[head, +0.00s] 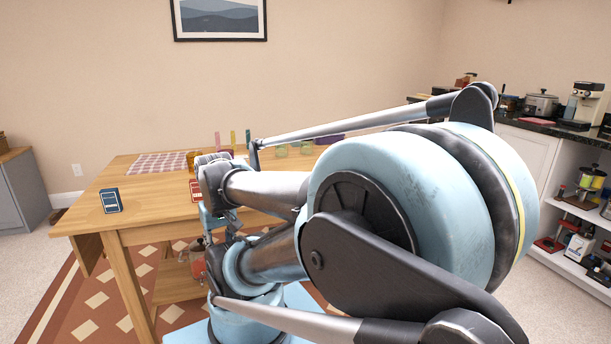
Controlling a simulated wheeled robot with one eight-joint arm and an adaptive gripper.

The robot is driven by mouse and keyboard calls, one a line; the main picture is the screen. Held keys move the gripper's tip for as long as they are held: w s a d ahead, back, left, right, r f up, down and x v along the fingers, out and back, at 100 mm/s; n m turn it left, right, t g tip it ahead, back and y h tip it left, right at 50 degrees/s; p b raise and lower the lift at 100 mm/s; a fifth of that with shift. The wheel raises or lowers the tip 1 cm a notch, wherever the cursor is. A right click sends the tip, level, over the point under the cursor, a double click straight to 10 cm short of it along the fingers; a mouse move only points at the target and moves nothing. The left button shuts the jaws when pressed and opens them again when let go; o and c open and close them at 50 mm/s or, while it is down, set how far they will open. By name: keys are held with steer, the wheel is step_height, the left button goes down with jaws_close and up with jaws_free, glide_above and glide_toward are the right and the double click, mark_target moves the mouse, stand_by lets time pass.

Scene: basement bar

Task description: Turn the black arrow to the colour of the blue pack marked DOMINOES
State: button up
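A small dark blue pack (110,201) with pale markings stands upright near the left front edge of the wooden table; its lettering is too small to read. I cannot make out the black arrow; my arm covers much of the table. The end of my arm (217,205) is over or in front of the table's front edge, to the right of the blue pack and apart from it. My gripper's fingers cannot be told from the arm links, so its opening is unclear.
A red pack (194,190) stands beside my wrist, partly hidden. Behind are a checked cloth (155,163), an amber mug (192,160), upright coloured strips (233,138), greenish glasses (281,150) and a purple bowl (330,138). The table's left front is mostly clear.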

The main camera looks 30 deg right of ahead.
steer(key=shift+w, duration=0.15)
steer(key=shift+o, duration=0.9)
steer(key=shift+s+r, duration=0.15)
steer(key=shift+s, duration=0.05)
steer(key=w+d+r+n, duration=0.4)
steer(key=w+d+r, duration=0.25)
steer(key=r, duration=0.35)
steer(key=w+d+r+n+g, duration=0.1)
steer(key=w+d+r+n, duration=0.1)
steer(key=w+d+r, duration=0.4)
steer(key=w+d+r+n, duration=0.1)
steer(key=w+d+n, duration=0.25)
steer(key=d, duration=0.45)
steer(key=w+d+r+n+g, duration=0.1)
steer(key=w+d+r+n, duration=0.1)
steer(key=w+d+r, duration=0.4)
steer(key=w+d+f+n, duration=0.1)
steer(key=d+n, duration=0.1)
steer(key=d, duration=0.5)
steer(key=d+f+n, duration=0.2)
steer(key=d, duration=0.6)
steer(key=shift+m, duration=0.25)
steer(key=f, duration=1.6)
steer(key=shift+w+a, duration=0.1)
steer(key=shift+a, duration=0.15)
steer(key=shift+c, duration=0.6)
jaws_close()
